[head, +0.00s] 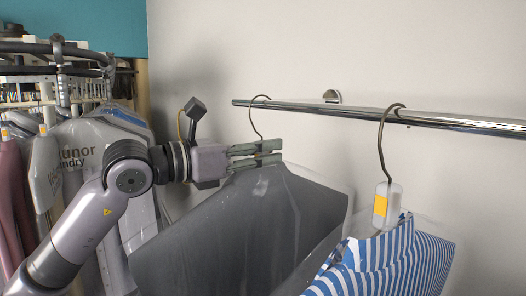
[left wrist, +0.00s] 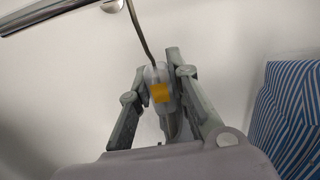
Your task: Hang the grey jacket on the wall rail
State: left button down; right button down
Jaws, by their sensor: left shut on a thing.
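The grey jacket (head: 245,228) hangs in a clear cover below my left gripper (head: 272,152). The gripper is shut on the neck of the jacket's hanger, just under the wire hook (head: 253,122). In the left wrist view the hanger neck with its yellow tag (left wrist: 160,92) sits between the fingers. The top of the hook overlaps the wall rail (head: 330,108) near its left end in the head view. I cannot tell whether it bears on the rail. The hook's top is out of the left wrist view. My right gripper is not in view.
A blue-and-white striped shirt (head: 385,262) hangs on the rail to the right, close to the jacket. A rack with covered garments (head: 85,150) stands at the left. The rail between the two hooks is clear.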

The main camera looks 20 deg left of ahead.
pick_arm(q)
jog(key=c, duration=1.4)
grip_release()
jog(key=shift+s, duration=0.15)
jog(key=shift+c, duration=0.2)
jog(key=shift+f, duration=0.25)
jog(key=v, duration=1)
jog(key=shift+s+a+r, duration=0.1)
jog(key=shift+s+a, duration=0.15)
jog(key=shift+a, duration=0.1)
jog(key=shift+s+a+r, duration=0.1)
jog(key=shift+s+a, duration=0.2)
jog(key=shift+s, duration=0.15)
jog(key=shift+o, duration=1.2)
